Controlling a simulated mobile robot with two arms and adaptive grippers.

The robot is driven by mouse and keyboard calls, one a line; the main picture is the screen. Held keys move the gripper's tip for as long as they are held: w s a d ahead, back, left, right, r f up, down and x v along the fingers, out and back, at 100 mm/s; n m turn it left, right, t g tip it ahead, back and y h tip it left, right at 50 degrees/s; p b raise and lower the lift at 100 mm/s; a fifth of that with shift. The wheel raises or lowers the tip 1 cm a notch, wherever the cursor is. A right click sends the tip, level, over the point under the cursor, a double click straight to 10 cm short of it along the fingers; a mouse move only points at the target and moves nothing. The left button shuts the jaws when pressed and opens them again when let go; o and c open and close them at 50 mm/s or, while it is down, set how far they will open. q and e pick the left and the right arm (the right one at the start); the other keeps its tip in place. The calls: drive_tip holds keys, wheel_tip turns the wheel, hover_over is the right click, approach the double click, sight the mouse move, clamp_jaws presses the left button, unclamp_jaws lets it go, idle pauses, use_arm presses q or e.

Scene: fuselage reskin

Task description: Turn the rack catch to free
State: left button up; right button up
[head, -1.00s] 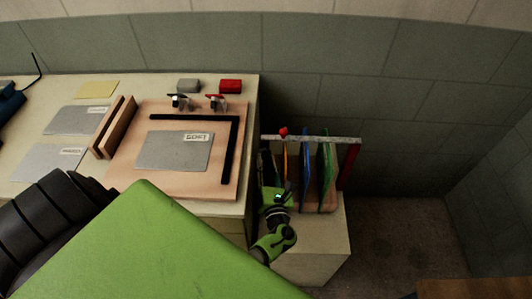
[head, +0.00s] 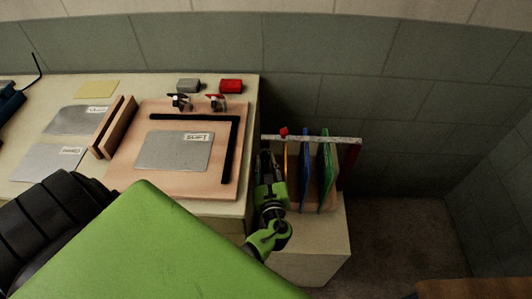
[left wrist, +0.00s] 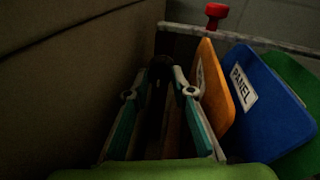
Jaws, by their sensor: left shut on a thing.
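The rack (head: 320,139) stands beside the bench, with a pale speckled top rail. A red knob (head: 284,132) sits on the rail near its left end; it also shows in the left wrist view (left wrist: 216,11). I cannot tell whether this knob is the catch or how it is turned. My left gripper (head: 265,160) is left of the panels, below the rail. In the left wrist view its teal-padded fingers (left wrist: 160,95) are on both sides of a dark upright piece (left wrist: 160,72), too dim to name. The gripper is apart from the red knob. My right gripper is not in view.
Orange (left wrist: 213,85), blue (left wrist: 265,105) and green (head: 327,180) panels stand in the rack, close to the gripper's right. The bench side is close on its left. A board (head: 125,180) with a grey sheet (head: 174,152) lies on the bench.

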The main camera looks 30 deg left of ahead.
use_arm(q)
drive_tip(key=shift+f, duration=0.1)
idle(0.3)
drive_tip(key=o, duration=0.8)
drive_tip(key=shift+s, duration=0.1)
drive_tip(key=shift+d, duration=0.1)
drive_tip(key=v, duration=1.2)
